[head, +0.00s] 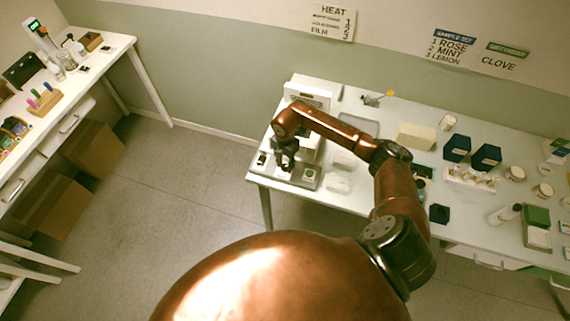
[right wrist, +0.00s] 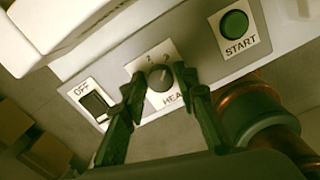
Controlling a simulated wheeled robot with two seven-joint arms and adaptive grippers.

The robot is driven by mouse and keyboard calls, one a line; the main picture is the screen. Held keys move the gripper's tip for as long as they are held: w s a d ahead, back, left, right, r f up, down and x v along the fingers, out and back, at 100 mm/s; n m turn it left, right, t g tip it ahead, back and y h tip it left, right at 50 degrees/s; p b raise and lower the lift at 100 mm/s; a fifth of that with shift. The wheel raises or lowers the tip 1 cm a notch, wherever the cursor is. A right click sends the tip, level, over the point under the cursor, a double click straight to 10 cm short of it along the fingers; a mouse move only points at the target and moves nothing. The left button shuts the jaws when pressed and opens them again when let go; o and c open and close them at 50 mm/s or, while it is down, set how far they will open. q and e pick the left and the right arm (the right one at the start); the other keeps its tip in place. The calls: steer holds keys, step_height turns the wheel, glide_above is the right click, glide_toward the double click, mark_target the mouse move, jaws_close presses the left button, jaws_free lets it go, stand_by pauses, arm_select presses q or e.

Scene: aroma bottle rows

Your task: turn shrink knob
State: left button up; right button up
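The shrink machine is a white and grey unit (head: 308,97) at the left end of the right-hand table. In the right wrist view its front panel carries a dark round heat knob (right wrist: 160,78) on a white label with numbers and partly hidden "HEAT" lettering. My right gripper (head: 287,158) points down over the panel. In the right wrist view its two fingertips (right wrist: 160,82) stand on either side of the knob, apart, with small gaps seeming to remain. Contact with the knob cannot be made out. My left gripper is not in view.
An OFF-labelled black switch (right wrist: 95,103) sits left of the knob and a green START button (right wrist: 234,24) sits right of it. Blue boxes (head: 457,148), small jars and a white bottle (head: 503,214) stand farther right on the table. Open floor lies left.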

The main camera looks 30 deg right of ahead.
jaws_close()
steer(key=n+b, duration=0.3)
steer(key=n, duration=0.1)
steer(key=shift+w, duration=0.1)
steer(key=n+b, duration=0.2)
steer(key=n, duration=0.3)
steer(key=shift+f+b, duration=0.1)
steer(key=shift+b, duration=0.25)
steer(key=n+b, duration=0.3)
steer(key=n, duration=0.3)
steer(key=shift+a+b, duration=0.1)
steer(key=shift+b, duration=0.25)
steer(key=shift+n+b, duration=1.2)
steer(key=shift+n, duration=1.3)
